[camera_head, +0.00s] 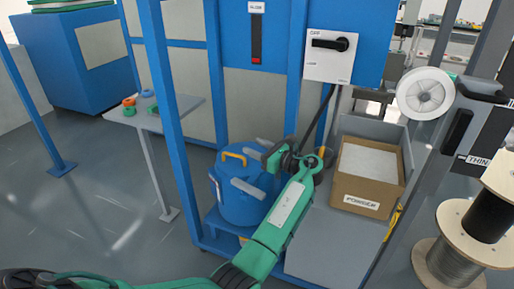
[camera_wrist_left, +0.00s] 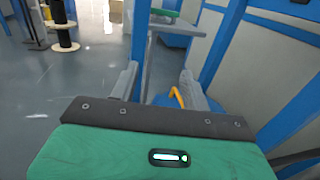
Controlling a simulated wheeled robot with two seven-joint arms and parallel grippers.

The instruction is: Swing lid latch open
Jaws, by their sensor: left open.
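A blue drum (camera_head: 240,207) stands on a low blue shelf inside the blue frame. I cannot tell for certain which part is the latch. Part of the drum is hidden by my arm. My right gripper is out of view.
A blue frame post (camera_head: 169,120) stands left of the drum. A cardboard box (camera_head: 362,199) sits to the right. A switch panel (camera_head: 329,55) hangs above. A small grey table (camera_head: 181,112) with coloured rings stands left. Wire spools (camera_head: 448,262) are at the lower right.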

